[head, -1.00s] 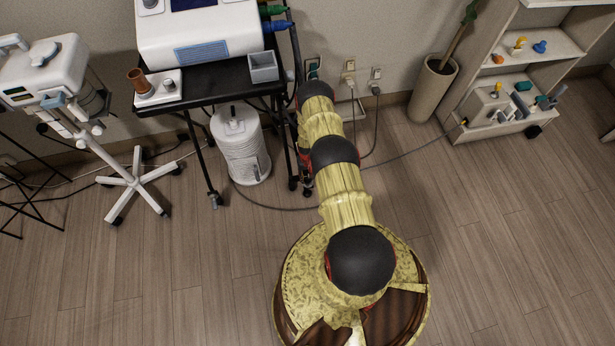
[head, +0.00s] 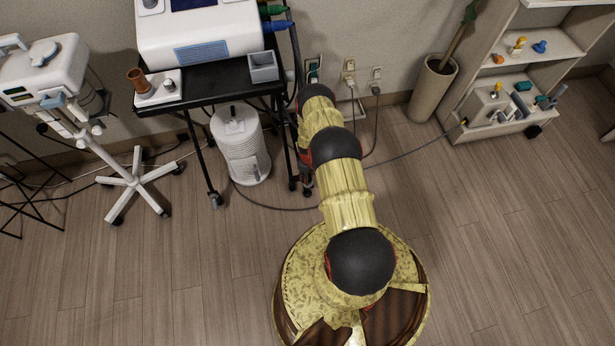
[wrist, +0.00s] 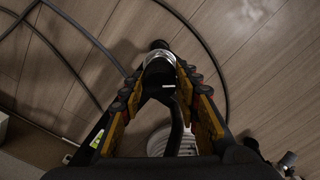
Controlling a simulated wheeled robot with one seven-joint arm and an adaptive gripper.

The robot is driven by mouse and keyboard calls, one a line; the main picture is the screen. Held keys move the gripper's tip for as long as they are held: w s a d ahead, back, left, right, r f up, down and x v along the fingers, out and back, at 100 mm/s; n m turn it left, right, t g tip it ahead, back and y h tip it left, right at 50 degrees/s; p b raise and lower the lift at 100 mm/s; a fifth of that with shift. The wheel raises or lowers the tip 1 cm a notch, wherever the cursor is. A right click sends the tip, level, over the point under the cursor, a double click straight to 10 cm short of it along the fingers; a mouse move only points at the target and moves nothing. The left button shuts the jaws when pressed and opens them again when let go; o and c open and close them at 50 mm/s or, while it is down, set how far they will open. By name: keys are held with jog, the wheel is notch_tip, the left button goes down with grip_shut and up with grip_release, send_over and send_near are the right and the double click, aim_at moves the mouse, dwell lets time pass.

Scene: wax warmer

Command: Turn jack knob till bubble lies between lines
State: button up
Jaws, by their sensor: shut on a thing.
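My gripper (wrist: 162,72), with dark linkages and orange finger pads, is shut on a silver and black round part (wrist: 159,60) low over the floor in the wrist view. I take this part for the jack knob, though its shape is partly hidden between the fingers. A dark bar runs from it toward the camera. In the head view my arm reaches down beside the right legs of the black trolley (head: 205,90) and hides most of the gripper. No bubble or marking lines can be made out in either view.
A white ribbed canister (head: 240,147) stands under the trolley, its ribbed side also showing in the wrist view (wrist: 158,142). Grey cables (wrist: 85,88) loop over the floor near the gripper. A white wheeled stand (head: 130,182) is at left.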

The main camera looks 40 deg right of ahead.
jog(key=n, duration=0.5)
jog(key=shift+n, duration=0.4)
dwell(0.3)
jog(key=o, duration=1.1)
jog(key=shift+o, duration=0.2)
notch_tip(320, 180, up, 12)
dwell(0.7)
